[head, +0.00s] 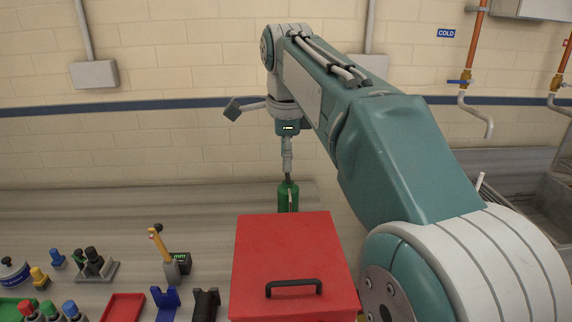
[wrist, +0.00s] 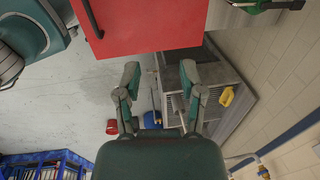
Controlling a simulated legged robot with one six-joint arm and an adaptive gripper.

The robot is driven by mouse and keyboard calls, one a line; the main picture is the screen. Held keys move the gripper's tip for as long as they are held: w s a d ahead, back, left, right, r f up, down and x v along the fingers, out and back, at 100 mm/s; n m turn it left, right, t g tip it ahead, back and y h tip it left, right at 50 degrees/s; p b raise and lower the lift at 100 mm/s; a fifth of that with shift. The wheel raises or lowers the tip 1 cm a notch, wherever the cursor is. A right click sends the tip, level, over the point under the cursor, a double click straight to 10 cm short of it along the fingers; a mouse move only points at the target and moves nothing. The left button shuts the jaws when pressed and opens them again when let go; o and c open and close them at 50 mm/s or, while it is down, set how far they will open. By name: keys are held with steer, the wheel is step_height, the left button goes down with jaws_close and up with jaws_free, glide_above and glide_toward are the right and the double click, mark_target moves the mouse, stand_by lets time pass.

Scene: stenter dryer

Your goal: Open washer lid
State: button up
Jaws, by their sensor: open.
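The washer lid (head: 285,245) is a flat red panel with a black bar handle (head: 293,286) near its front edge. It lies level and looks shut. In the wrist view the red lid (wrist: 150,25) fills the top middle, and the black handle (wrist: 88,15) shows at its upper left. My gripper (wrist: 160,70) is open and empty, with both fingers spread just off the lid's edge and apart from the handle. In the head view my gripper (head: 288,166) hangs beyond the lid's far edge, small and hard to make out.
A green bottle (head: 288,198) stands behind the lid. The bench (head: 120,215) at left holds a yellow-handled tool (head: 160,242), a red tray (head: 123,307) and several small bottles. A sink (head: 540,200) and pipes are at right. Blue crates (wrist: 45,165) are on the floor.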

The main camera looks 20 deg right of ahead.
steer(key=shift+w+d+f, duration=0.1)
steer(key=shift+d+f, duration=0.15)
steer(key=shift+f, duration=0.35)
steer(key=shift+w+d+f, duration=0.1)
steer(key=shift+d+f, duration=0.1)
steer(key=shift+f, duration=0.35)
steer(key=shift+a, duration=0.1)
steer(key=shift+c, duration=0.3)
steer(key=shift+a, duration=0.1)
jaws_close()
steer(key=shift+o, duration=0.3)
jaws_free()
step_height(320, 180, up, 12)
steer(key=s, duration=0.1)
steer(key=shift+s+a, duration=0.2)
steer(key=shift+s, duration=0.1)
steer(key=shift+f, duration=0.1)
